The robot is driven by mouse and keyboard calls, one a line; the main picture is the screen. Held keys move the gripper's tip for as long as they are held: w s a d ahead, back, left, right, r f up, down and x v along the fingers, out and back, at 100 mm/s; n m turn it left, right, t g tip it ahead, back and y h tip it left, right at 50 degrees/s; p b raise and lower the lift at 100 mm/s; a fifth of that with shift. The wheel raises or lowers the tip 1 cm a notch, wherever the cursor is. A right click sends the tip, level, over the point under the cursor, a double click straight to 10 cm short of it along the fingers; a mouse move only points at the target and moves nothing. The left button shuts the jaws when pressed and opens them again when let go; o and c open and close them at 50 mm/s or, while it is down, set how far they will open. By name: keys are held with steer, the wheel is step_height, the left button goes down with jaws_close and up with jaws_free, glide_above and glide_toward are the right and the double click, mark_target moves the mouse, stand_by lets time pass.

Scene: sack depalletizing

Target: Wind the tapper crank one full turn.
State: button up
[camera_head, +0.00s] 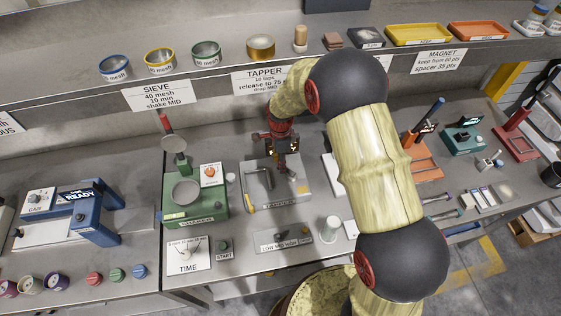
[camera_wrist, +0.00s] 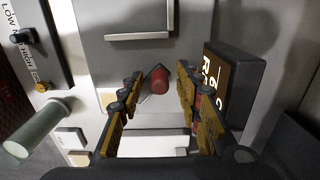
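The tapper (camera_head: 262,200) is a light grey unit on the bench, in the middle of the head view, with its name on its front edge. My gripper (camera_head: 284,152) hangs over its rear right part, pointing down. In the wrist view a red knob (camera_wrist: 159,80), which looks like the crank's handle, sits between the fingertips of my gripper (camera_wrist: 157,84). The fingers are apart, with visible gaps on both sides of the knob. Whether the fingertips are level with the knob or above it is unclear. The crank arm is mostly hidden.
A green sieve machine (camera_head: 195,205) stands left of the tapper. A pale cylinder (camera_head: 330,229) and a LOW/MID/HIGH selector panel (camera_head: 283,240) are in front. A dark lettered block (camera_wrist: 233,82) is close to the right finger. A shelf (camera_head: 230,72) runs behind.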

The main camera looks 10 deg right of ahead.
step_height(320, 180, up, 12)
stand_by(0.6)
stand_by(0.5)
